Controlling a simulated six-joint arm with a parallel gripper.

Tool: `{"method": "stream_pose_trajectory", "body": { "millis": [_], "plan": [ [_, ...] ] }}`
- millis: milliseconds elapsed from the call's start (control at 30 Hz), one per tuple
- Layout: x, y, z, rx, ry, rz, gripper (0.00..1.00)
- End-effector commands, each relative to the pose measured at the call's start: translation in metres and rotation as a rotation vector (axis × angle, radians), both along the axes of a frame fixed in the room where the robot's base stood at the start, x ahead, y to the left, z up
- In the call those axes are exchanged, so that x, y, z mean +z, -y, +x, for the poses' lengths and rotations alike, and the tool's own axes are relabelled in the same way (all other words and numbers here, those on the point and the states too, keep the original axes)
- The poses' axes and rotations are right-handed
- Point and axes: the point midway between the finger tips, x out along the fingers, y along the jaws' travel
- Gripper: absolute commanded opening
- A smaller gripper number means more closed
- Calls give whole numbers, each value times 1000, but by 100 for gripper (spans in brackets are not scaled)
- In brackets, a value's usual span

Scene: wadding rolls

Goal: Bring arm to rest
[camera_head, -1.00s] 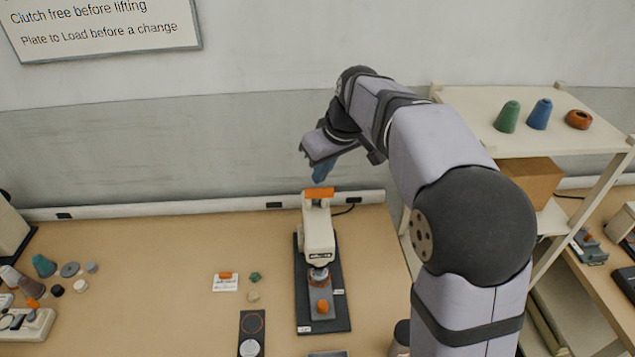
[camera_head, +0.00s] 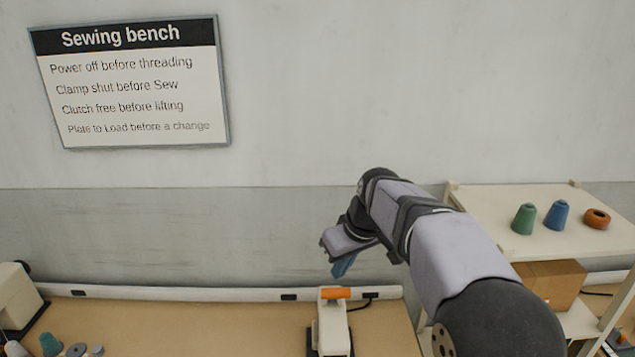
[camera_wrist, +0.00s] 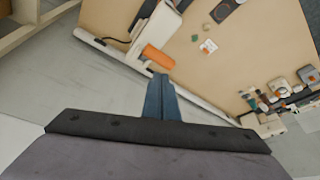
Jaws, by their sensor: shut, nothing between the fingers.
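My gripper (camera_head: 342,267) hangs in the air near the wall, above the back edge of the bench, with its blue fingers pointing down. In the wrist view its fingers (camera_wrist: 161,98) are together and hold nothing. The cream machine with an orange top part (camera_head: 335,294) stands on the bench below the gripper. In the wrist view the orange part (camera_wrist: 157,58) lies just beyond the fingertips in the picture, with no contact that I can make out. My arm comes in from the lower right in the head view.
A cardboard box (camera_head: 550,281) sits below. A sign hangs on the wall.

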Motion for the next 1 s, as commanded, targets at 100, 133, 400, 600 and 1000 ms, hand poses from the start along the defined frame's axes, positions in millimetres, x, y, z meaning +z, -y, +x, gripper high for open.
{"method": "stream_pose_trajectory", "body": {
  "millis": [100, 133, 400, 600, 1000],
  "plan": [
    [-22, 10, -20, -45, -38, -6, 0],
    [-29, 13, -27, -61, -50, -9, 0],
    [-111, 49, -121, -253, -195, -44, 0],
    [-166, 70, -201, -384, -294, -75, 0],
    [-209, 84, -277, -492, -374, -104, 0]
  ]
}}
